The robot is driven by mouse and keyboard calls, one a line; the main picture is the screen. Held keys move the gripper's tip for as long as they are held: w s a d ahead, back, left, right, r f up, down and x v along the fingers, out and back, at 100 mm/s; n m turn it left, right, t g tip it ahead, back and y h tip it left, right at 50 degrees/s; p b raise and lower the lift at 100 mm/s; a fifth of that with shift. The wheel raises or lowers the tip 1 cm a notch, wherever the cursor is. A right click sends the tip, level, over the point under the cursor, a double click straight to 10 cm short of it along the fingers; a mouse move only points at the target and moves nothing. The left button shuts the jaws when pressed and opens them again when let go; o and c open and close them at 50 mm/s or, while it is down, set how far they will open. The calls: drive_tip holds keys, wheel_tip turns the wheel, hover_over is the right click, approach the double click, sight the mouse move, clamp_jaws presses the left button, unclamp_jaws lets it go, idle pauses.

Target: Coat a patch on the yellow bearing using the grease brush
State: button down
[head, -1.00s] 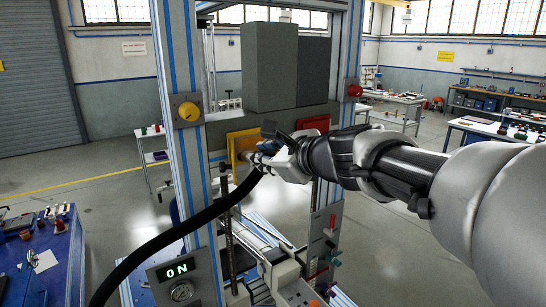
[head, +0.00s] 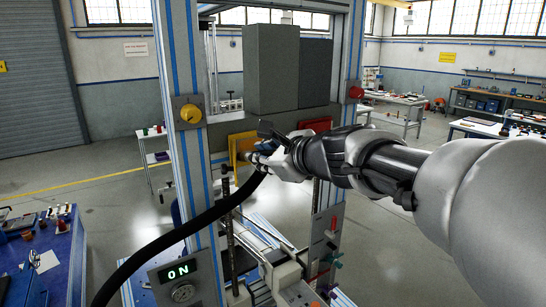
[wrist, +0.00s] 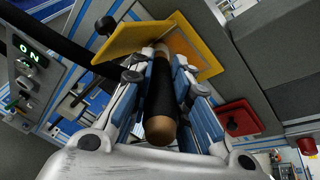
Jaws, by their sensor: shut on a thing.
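My gripper (wrist: 160,78) is shut on the grease brush (wrist: 161,98), which has a dark handle with a rounded brown end towards the wrist camera. The far end of the brush points into the yellow bearing (wrist: 198,42), a square yellow housing with a yellow flap (wrist: 138,40) standing out from it. The brush tip overlaps the yellow part in the wrist view; whether it touches cannot be told. In the head view, my gripper (head: 268,156) is right beside the yellow bearing (head: 234,147) and hides part of it. No grease patch can be made out.
A red box (wrist: 238,118) sits right of the yellow bearing. Grey blocks (head: 271,68) stand above on the press frame. A blue-striped post (head: 180,150) stands left.

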drive_tip(key=shift+w+d, duration=2.35)
drive_tip(key=shift+d, duration=1.1)
drive_tip(key=shift+s+a, duration=0.8)
drive_tip(key=shift+a, duration=0.35)
drive_tip(key=shift+s+a, duration=0.8)
drive_tip(key=shift+a, duration=0.4)
drive_tip(key=shift+s+a, duration=0.8)
drive_tip(key=shift+a, duration=0.35)
drive_tip(key=shift+s+d+b, duration=0.35)
drive_tip(key=shift+d+b, duration=0.05)
drive_tip(key=shift+s+d+b, duration=0.15)
drive_tip(key=shift+s+d, duration=0.3)
drive_tip(key=shift+s, duration=0.25)
drive_tip(key=shift+s+d+b, duration=0.15)
drive_tip(key=shift+s+d, duration=0.3)
drive_tip(key=shift+s, duration=0.25)
drive_tip(key=shift+s+d+b, duration=0.15)
drive_tip(key=shift+s+d, duration=0.3)
drive_tip(key=shift+s, duration=0.25)
